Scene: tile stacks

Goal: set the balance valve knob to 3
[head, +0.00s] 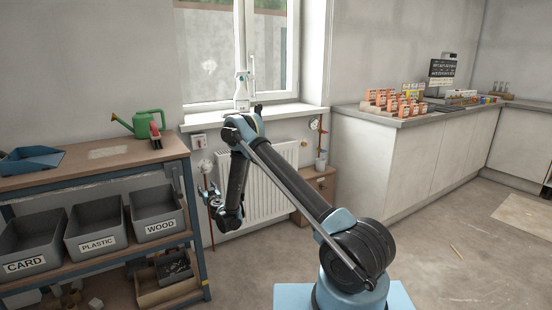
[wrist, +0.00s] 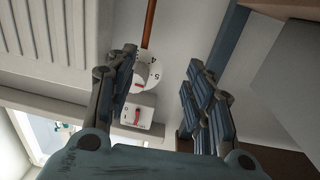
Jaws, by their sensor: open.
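The balance valve knob (wrist: 147,78) is a white round dial on the wall, at the end of a copper pipe, in the wrist view. Numerals that look like 4 and 5 show on its right side; its setting is too small to read. It also shows in the head view (head: 205,166) at the left end of the radiator. My gripper (wrist: 162,60) is open and empty. In the wrist view its left finger overlaps the dial's left edge, and its right finger is well to the right. In the head view my gripper (head: 211,197) is low, below the knob.
A white box with a red part (wrist: 137,113) sits beside the knob in the wrist view. The radiator (head: 262,180) is to the right in the head view. A workbench (head: 95,165) with labelled bins stands close on the left. The floor at right is largely clear.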

